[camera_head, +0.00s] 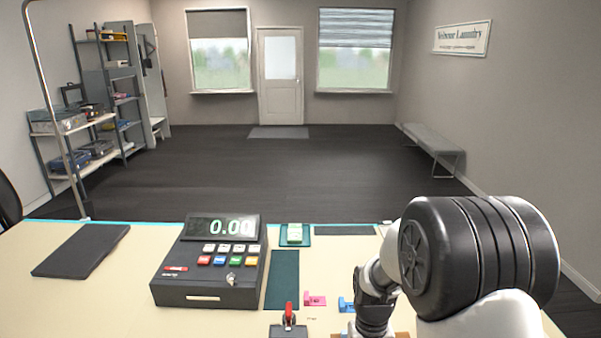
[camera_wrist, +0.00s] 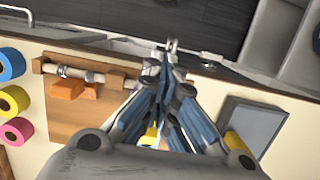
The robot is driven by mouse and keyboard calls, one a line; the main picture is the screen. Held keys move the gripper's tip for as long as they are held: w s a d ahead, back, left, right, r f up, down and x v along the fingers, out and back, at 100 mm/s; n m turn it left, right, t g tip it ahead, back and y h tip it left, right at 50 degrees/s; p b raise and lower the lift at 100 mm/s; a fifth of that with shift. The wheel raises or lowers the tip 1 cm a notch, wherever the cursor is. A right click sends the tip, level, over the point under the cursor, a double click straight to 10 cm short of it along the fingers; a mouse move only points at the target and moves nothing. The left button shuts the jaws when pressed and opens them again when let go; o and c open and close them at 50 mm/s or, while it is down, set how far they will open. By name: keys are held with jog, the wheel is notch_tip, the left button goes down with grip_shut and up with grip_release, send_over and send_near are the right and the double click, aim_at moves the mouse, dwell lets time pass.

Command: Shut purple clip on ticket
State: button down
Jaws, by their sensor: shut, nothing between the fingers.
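My gripper (camera_wrist: 165,62) shows in the wrist view with its fingers together and nothing between them. I cannot make out a purple clip or a ticket for certain in either view. In the head view a pink clip-like piece (camera_head: 315,299) and a blue one (camera_head: 346,304) lie on the counter, left of my arm. My arm hides the counter's right part there. My fingers hide part of the board in the wrist view.
The wooden board (camera_wrist: 62,118) carries a rod and orange blocks (camera_wrist: 66,89). Coloured rolls (camera_wrist: 13,100) lie left of it, a grey tray (camera_wrist: 258,119) right. A cash register (camera_head: 210,262) and dark pad (camera_head: 82,250) stand on the counter (camera_head: 120,285).

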jog(key=w+t, duration=0.1)
jog(key=w, duration=0.3)
jog(key=w+t, duration=0.1)
jog(key=w, duration=0.1)
jog(key=shift+f+t, duration=0.3)
jog(key=shift+f, duration=0.1)
jog(key=shift+s+r+p, duration=0.1)
jog(key=shift+r+p, duration=0.95)
jog(key=shift+r, duration=0.2)
jog(key=shift+w+r+p, duration=0.25)
jog(key=shift+w+p, duration=0.3)
jog(key=shift+w, duration=0.15)
jog(key=r+p, duration=0.1)
jog(key=s+r+p, duration=0.1)
jog(key=r, duration=0.1)
jog(key=r+p, duration=0.1)
jog(key=r, duration=0.1)
jog(key=shift+s+r+p, duration=0.25)
jog(key=shift+s+p, duration=0.05)
jog(key=shift+p, duration=0.05)
